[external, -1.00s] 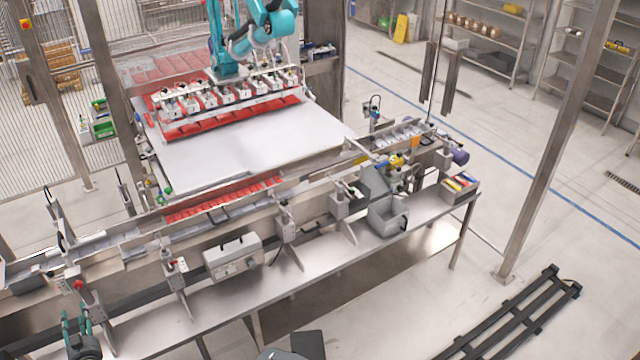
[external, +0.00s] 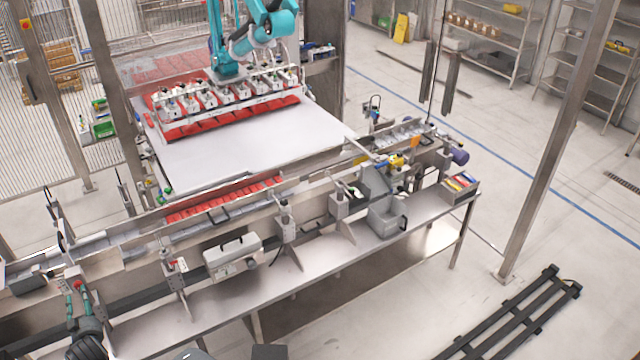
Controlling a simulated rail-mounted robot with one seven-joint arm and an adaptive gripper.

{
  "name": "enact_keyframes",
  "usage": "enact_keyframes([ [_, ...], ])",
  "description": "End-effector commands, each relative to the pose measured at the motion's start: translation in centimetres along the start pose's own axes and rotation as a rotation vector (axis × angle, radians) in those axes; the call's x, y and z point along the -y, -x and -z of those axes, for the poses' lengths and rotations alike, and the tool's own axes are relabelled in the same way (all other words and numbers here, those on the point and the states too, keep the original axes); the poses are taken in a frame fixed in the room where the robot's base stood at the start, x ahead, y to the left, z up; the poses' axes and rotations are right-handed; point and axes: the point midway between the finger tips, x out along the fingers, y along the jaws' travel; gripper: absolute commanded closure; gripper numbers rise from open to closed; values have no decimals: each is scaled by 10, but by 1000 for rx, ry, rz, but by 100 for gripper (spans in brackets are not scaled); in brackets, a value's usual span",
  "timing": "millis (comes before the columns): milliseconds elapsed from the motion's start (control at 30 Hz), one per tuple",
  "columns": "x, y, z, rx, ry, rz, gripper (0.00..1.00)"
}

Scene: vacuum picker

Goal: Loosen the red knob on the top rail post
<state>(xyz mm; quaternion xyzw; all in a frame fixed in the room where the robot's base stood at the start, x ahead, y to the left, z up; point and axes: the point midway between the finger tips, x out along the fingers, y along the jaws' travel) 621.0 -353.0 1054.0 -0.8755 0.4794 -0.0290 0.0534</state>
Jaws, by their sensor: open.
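The red knob (external: 77,284) is small and sits on the front of a metal post at the left end of the conveyor rail. My gripper (external: 76,294), with two teal fingers on a dark body, is at the lower left. Its fingers are open and point up toward the knob, one tip on either side of it in the picture. The knob shows partly between the tips; I cannot tell whether they touch it. The gripper partly hides the post below.
The conveyor rail (external: 130,241) runs diagonally behind the gripper. Another post with a small red part (external: 181,264) and a grey control box (external: 232,255) stand to the right. A teal picker (external: 230,60) with suction heads hangs over a white table (external: 250,140).

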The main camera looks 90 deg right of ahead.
Motion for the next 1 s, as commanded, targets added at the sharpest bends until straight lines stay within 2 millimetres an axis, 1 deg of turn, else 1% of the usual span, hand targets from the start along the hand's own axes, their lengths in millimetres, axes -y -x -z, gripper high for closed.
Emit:
enact_keyframes([
  [33,-1,-11,4,0,0,-3,55],
  [133,-2,-28,4,0,1,-5,55],
  [200,-1,-37,3,0,1,-3,55],
  [333,-1,-48,2,0,0,-2,55],
  [433,-1,-52,1,0,0,-2,55],
  [667,-1,-52,0,0,0,-2,55],
  [1000,-1,-52,0,0,0,-3,73],
])
